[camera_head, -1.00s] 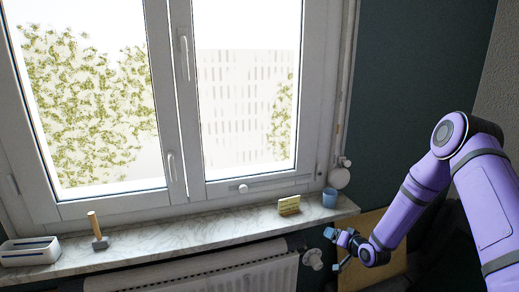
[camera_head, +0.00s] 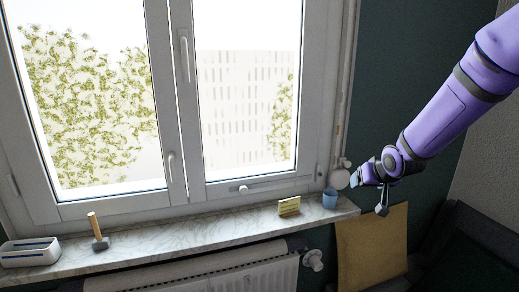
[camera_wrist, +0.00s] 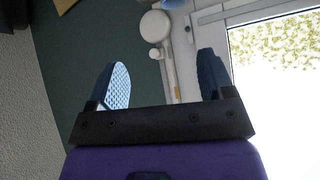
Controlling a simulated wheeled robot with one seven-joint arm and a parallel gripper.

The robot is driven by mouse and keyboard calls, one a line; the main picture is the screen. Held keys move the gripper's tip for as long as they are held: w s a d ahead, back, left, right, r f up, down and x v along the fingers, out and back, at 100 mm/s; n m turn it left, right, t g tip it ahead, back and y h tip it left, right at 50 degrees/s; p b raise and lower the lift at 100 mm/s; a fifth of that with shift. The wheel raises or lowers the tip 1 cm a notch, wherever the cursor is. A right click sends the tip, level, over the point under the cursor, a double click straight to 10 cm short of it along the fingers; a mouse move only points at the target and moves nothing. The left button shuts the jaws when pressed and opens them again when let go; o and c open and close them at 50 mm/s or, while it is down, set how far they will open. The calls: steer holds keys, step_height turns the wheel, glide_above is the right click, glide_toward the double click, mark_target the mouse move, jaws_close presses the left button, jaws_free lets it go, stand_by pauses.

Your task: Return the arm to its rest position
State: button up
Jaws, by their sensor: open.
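My gripper (camera_head: 366,194) is at the end of my purple arm, at the right in the head view. It hangs in the air to the right of the window sill's end, above a tan board. In the wrist view my gripper (camera_wrist: 164,82) shows two blue finger pads spread wide apart with nothing between them. The white round fitting and pipe (camera_wrist: 156,27) show beyond the fingers, with dark green wall around them.
The marble sill (camera_head: 180,240) holds a blue cup (camera_head: 329,198), a yellow block (camera_head: 289,207), a wooden-handled hammer (camera_head: 97,232) and a white-and-blue tray (camera_head: 30,252). A radiator (camera_head: 240,278) is below. A tan board (camera_head: 372,250) leans against the wall.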

steer(key=s+r+g+h, duration=0.1)
steer(key=s+r, duration=0.7)
steer(key=s, duration=0.1)
steer(key=s+r+g, duration=0.1)
steer(key=s+r, duration=0.2)
steer(key=s, duration=1)
steer(key=s+a+r+g, duration=0.1)
steer(key=s+r, duration=0.3)
steer(key=s, duration=1)
steer(key=shift+r+g, duration=0.15)
steer(key=shift+g, duration=0.25)
steer(key=shift+a, duration=0.1)
